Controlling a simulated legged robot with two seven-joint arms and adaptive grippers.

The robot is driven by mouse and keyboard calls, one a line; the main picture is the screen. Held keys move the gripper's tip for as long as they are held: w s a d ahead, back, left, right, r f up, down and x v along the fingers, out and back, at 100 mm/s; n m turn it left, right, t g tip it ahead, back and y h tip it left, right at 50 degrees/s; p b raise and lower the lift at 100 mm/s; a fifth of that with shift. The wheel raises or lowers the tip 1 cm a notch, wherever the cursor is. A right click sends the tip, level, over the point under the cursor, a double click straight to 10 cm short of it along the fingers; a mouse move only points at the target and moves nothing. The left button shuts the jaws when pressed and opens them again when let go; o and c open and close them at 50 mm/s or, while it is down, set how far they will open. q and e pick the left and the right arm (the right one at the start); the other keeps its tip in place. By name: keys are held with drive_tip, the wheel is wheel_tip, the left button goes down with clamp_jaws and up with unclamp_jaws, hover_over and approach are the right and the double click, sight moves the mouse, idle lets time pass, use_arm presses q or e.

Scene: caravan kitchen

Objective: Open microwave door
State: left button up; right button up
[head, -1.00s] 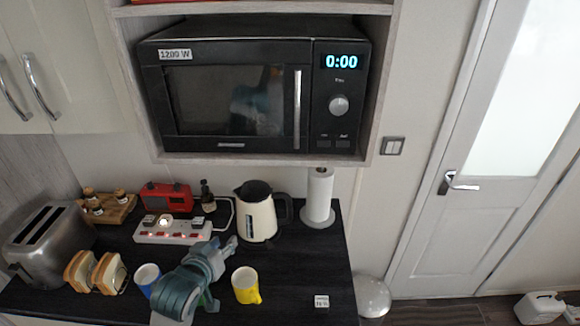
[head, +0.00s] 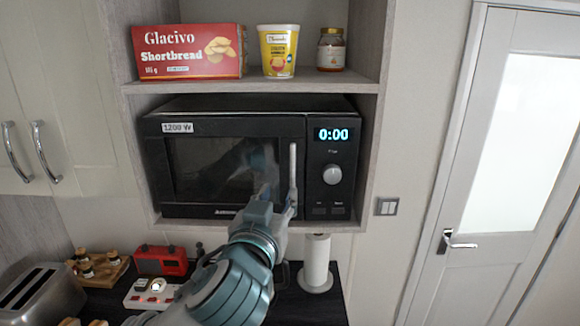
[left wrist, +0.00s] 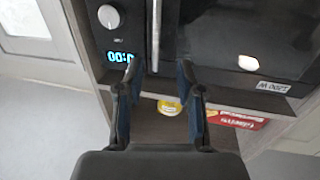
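The black microwave (head: 250,112) sits in a wall niche with its door (head: 222,165) shut. Its upright silver handle (head: 293,165) is on the right side of the door, left of the knob and the 0:00 display. My left gripper (head: 279,197) is at the handle's lower end in the head view, with its fingers apart. In the left wrist view, which is upside down, the open gripper (left wrist: 158,82) points at the handle (left wrist: 155,30), which lines up with the gap between the fingers. I cannot tell whether they touch it. My right gripper is not in view.
A shelf above holds a shortbread box (head: 188,52), a yellow tub (head: 278,50) and a jar (head: 331,48). On the counter below are a toaster (head: 40,298), a red radio (head: 160,260) and a paper roll (head: 316,262). A white door stands at right.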

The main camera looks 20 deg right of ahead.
sight(292, 173)
use_arm(q)
drive_tip(key=p+x, duration=0.1)
drive_tip(key=x, duration=0.4)
drive_tip(key=p+x, duration=0.2)
drive_tip(key=x, duration=0.4)
drive_tip(key=shift+s+d, duration=0.25)
drive_tip(key=shift+d, duration=0.15)
drive_tip(key=shift+w+a, duration=0.1)
drive_tip(key=shift+a, duration=0.15)
drive_tip(key=shift+c, duration=0.2)
clamp_jaws()
drive_tip(key=shift+d, duration=0.1)
